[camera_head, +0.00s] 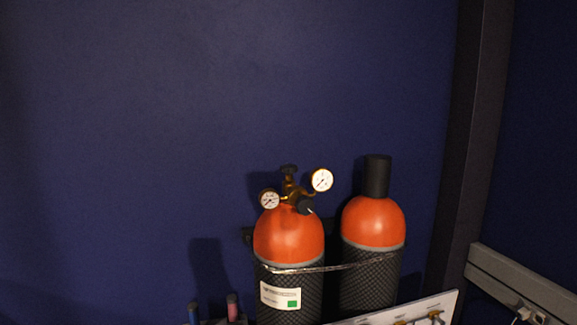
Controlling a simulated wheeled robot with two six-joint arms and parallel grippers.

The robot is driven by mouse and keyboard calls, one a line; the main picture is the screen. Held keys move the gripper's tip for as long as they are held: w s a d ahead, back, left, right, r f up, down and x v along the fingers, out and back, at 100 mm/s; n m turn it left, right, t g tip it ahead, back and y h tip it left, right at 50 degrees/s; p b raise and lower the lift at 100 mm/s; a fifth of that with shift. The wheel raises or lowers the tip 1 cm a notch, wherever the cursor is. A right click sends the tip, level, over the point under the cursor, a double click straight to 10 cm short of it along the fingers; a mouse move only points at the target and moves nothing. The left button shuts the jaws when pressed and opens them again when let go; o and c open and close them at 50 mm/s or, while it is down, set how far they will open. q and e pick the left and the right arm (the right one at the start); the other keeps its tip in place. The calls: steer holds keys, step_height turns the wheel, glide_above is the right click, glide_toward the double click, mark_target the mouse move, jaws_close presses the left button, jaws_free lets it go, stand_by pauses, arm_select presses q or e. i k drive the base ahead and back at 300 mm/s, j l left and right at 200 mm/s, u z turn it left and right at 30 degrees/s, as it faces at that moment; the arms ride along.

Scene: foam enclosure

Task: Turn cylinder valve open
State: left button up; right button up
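The cylinder with the valve (289,236) stands upright, with an orange domed top, a black mesh sleeve and a white label with a green square. On its top sits a brass valve and regulator assembly (291,190) with a black knob (289,169) at its upper end. One pressure gauge (269,200) is on its left and a second gauge (321,180) is on its right. A smaller dark knob (306,206) sits below the right gauge. Neither gripper shows in the head view.
A second orange cylinder (373,222) with a black cap stands just right. A strap (340,267) runs across both cylinders. A white panel with brass fittings (400,314) is at lower right. A dark post (476,140) and grey rail (520,285) are at right. Blue wall stands behind.

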mark_target(288, 168)
steer(key=i+l+u, duration=0.35)
steer(key=l, duration=0.2)
steer(key=l+u, duration=0.2)
steer(key=i+l+u, duration=0.15)
steer(key=l, duration=0.3)
